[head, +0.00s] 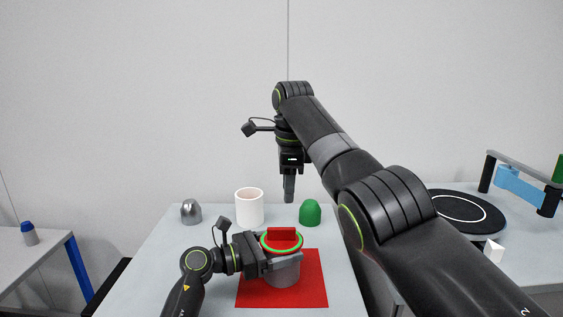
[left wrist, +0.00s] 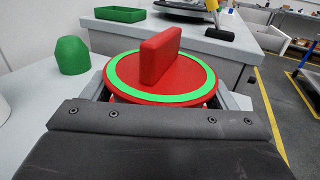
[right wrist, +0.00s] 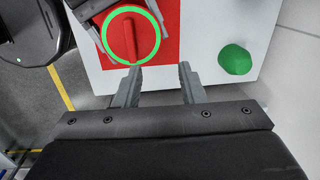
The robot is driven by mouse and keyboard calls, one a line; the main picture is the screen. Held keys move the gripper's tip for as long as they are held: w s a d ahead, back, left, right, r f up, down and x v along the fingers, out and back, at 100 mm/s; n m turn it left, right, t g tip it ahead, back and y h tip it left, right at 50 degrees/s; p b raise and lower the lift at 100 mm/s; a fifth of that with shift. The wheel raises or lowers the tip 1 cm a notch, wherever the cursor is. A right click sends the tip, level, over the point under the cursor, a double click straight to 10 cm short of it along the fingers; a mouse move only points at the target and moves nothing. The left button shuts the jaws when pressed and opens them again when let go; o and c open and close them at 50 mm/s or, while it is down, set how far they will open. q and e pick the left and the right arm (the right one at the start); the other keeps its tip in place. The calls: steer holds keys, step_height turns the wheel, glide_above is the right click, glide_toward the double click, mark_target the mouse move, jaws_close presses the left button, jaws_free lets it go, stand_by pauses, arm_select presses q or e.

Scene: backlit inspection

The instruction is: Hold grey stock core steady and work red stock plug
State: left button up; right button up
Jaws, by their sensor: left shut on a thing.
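The grey stock core (head: 283,278) stands upright on a red mat on the table in the head view. The red stock plug (head: 281,233), with a bar handle and a green ring around its top, sits in or on the core's top; how deep is hidden. The plug fills the middle of the left wrist view (left wrist: 160,58) and shows at the top of the right wrist view (right wrist: 130,36). My left gripper (head: 284,261) is shut on the core, just below the plug's rim. My right gripper (head: 289,195) is open and empty, above and behind the plug.
On the table (head: 170,262) behind the red mat (head: 315,285) stand a grey dome (head: 191,211), a white cup (head: 249,207) and a green dome (head: 310,212). A black round plate (head: 455,207) lies on a surface at right. Free table lies left of the mat.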

mark_target(273, 228)
arm_select(q)
steer(key=shift+f, duration=0.3)
arm_select(e)
steer(key=shift+g, duration=0.5)
steer(key=s+a, duration=0.2)
steer(key=shift+s+a+r, duration=0.3)
steer(key=shift+s+a, duration=0.35)
steer(key=shift+s+f, duration=0.1)
steer(key=shift+f, duration=4.4)
steer(key=shift+c, duration=0.2)
jaws_close()
steer(key=shift+r, duration=0.2)
steer(key=shift+r, duration=0.35)
